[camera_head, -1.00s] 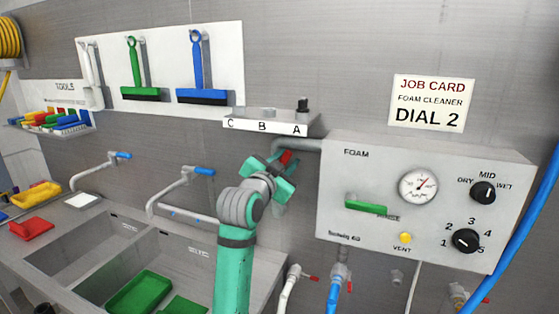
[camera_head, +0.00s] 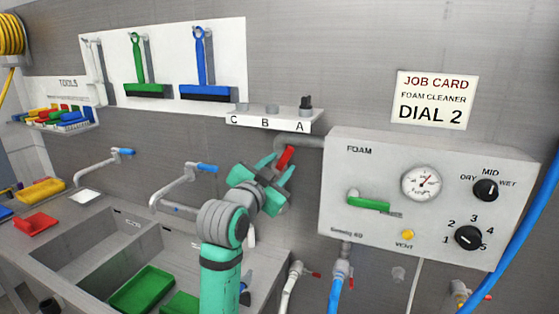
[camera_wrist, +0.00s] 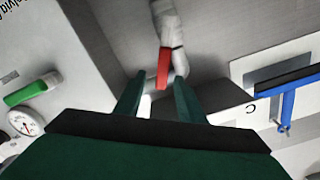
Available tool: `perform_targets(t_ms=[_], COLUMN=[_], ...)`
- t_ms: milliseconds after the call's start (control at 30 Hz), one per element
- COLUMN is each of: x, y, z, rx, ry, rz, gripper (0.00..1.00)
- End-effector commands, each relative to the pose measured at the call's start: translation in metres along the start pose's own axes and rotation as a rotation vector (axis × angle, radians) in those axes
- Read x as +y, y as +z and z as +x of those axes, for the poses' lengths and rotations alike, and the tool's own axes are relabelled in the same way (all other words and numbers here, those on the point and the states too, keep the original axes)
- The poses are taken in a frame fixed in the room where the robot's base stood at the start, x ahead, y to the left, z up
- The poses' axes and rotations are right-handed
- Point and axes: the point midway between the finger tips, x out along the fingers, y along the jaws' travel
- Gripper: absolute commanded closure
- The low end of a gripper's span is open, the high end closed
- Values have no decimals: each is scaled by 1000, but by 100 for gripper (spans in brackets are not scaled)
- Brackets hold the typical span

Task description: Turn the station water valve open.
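The station water valve has a red lever handle (camera_head: 285,158) on the grey pipe that runs into the left side of the foam box. In the wrist view the red handle (camera_wrist: 163,66) hangs from the pale valve body (camera_wrist: 168,24), its lower end between my fingertips. My gripper (camera_head: 277,164) is open, one finger on each side of the handle. The wrist view shows gaps between my fingers (camera_wrist: 158,92) and the handle, so it is not clamped. How deep the handle sits between the fingers is hard to tell.
The foam box (camera_head: 338,210) with gauge, knobs and a green lever (camera_head: 368,202) stands close on the right. A shelf (camera_head: 268,122) marked C, B, A juts out just above my gripper. Sinks (camera_head: 70,262) with blue-handled taps lie to the left.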

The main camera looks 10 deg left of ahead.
Motion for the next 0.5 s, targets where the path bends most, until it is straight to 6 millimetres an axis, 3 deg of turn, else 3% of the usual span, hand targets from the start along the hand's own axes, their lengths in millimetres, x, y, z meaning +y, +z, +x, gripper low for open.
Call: perform_targets(t_ms=[200,500], x=[-5,-7], y=[3,4], z=[-34,-44], rx=[-3,-5], ry=[-8,-9], rz=[1,1], gripper=[64,64])
